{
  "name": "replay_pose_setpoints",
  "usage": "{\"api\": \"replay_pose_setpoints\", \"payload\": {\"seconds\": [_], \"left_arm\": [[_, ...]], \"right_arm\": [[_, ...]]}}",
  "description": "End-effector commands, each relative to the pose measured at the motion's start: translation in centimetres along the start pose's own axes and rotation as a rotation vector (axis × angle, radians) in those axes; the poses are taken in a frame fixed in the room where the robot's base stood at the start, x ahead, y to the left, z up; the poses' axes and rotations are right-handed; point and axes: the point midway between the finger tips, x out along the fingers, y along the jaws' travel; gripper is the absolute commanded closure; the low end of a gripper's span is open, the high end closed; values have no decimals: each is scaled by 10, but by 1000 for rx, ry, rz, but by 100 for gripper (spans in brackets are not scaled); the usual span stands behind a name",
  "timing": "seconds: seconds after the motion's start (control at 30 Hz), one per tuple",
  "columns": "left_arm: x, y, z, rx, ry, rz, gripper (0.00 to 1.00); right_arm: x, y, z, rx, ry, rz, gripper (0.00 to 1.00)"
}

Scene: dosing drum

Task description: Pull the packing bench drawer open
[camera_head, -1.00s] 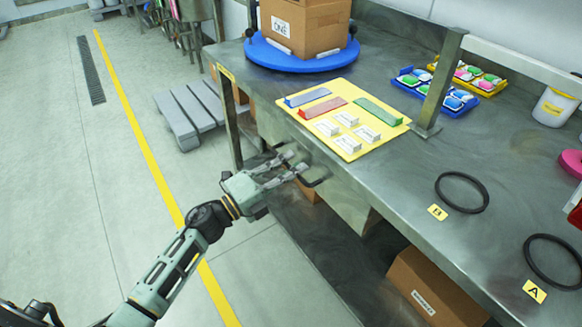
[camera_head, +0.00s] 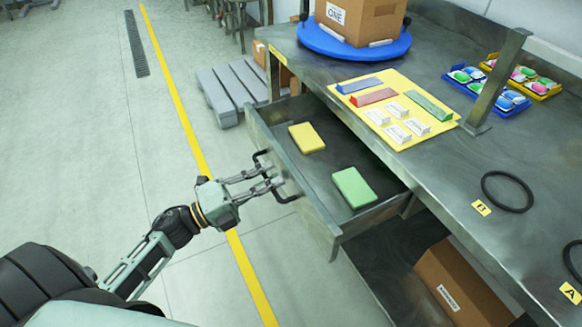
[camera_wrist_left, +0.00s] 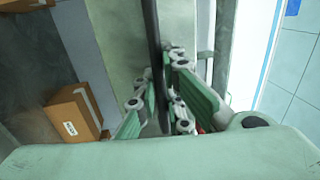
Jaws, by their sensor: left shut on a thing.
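The packing bench drawer (camera_head: 333,238) stands pulled out from under the steel bench (camera_head: 467,150) in the head view. A yellow block (camera_head: 307,138) and a green block (camera_head: 354,187) lie inside it. A dark bar handle (camera_head: 287,197) is on its front face. My left gripper (camera_head: 270,184) is at the handle, with its fingers shut on it. In the left wrist view the dark handle bar (camera_wrist_left: 153,50) runs between the fingers (camera_wrist_left: 167,105). My right gripper is not in view.
A yellow board (camera_head: 444,128) with coloured strips and white cards lies on the bench above the drawer. A cardboard box (camera_head: 455,285) sits on the lower shelf. A grey pallet (camera_head: 228,92) lies on the floor behind. The floor left of the drawer is clear.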

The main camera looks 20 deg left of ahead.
Motion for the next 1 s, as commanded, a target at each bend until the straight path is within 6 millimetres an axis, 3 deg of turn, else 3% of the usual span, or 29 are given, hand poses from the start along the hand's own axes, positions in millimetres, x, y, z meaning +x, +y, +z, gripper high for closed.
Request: {"api": "replay_pose_setpoints", "payload": {"seconds": [0.1, 0.3, 0.8, 0.83, 0.9, 1.0], "left_arm": [[-20, -2, 0, -2, -2, 6, 100], [-39, -6, 0, -1, 0, 4, 100], [-44, -6, 0, -2, 0, 4, 100], [-44, -6, 0, -2, 0, 4, 91], [-44, -6, 0, -2, 0, 4, 85], [-44, -6, 0, -1, 0, 3, 83]], "right_arm": [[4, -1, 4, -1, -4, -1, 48], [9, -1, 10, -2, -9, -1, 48], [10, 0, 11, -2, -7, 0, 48], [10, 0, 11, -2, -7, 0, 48], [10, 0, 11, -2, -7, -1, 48], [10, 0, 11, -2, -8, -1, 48]]}}
